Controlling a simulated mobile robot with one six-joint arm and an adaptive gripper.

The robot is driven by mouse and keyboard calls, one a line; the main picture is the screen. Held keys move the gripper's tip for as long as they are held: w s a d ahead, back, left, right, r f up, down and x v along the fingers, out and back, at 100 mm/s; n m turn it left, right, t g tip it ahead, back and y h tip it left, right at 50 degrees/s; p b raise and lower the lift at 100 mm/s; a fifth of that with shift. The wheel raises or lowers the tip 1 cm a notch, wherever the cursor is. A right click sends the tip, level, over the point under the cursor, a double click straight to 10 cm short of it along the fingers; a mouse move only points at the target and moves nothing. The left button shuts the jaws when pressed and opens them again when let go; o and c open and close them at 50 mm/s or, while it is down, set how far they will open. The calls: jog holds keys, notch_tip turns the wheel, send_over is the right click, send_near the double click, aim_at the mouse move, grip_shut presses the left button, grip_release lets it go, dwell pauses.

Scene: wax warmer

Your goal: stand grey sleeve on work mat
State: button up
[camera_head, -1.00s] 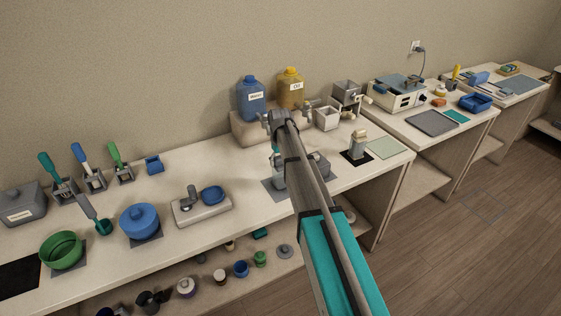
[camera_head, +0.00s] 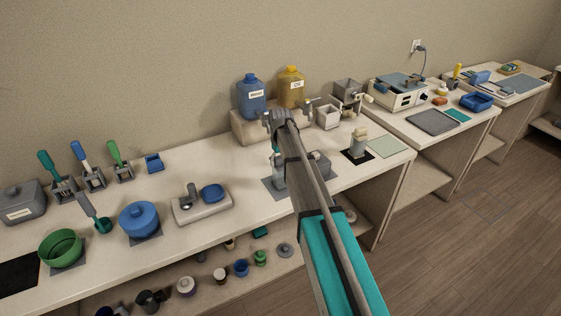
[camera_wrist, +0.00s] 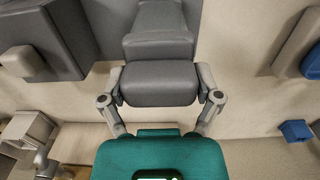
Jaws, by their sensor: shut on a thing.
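My gripper (camera_head: 279,119) is in front of the stand with the two jugs, above the bench. In the wrist view my gripper (camera_wrist: 158,97) has its fingers on either side of a grey, block-like piece, which looks like the grey sleeve (camera_wrist: 158,84). It is shut on this piece. In the head view my arm and gripper hide most of the sleeve. Several mats lie on the bench, and I cannot tell which is the work mat. A pale green one (camera_head: 389,148) is bare. A black one (camera_head: 346,156) has a small beige-topped piece standing on it.
A blue jug (camera_head: 251,98) and a yellow jug (camera_head: 291,88) stand on a raised block behind my gripper. A blue pot (camera_head: 139,219) and a green bowl (camera_head: 60,248) are at the left. The bench's front edge is close.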

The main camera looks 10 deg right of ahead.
jog(key=shift+f, duration=0.1)
dwell(0.3)
jog(key=o, duration=1.1)
jog(key=shift+r+p, duration=3.95)
jog(key=shift+s, duration=0.1)
jog(key=s+f+m+b, duration=0.1)
jog(key=s+f+b, duration=0.2)
jog(key=s, duration=1.1)
jog(key=s+f+m+b, duration=0.2)
jog(key=s+f+b, duration=0.2)
jog(key=s, duration=1.1)
jog(key=shift+a+f, duration=0.2)
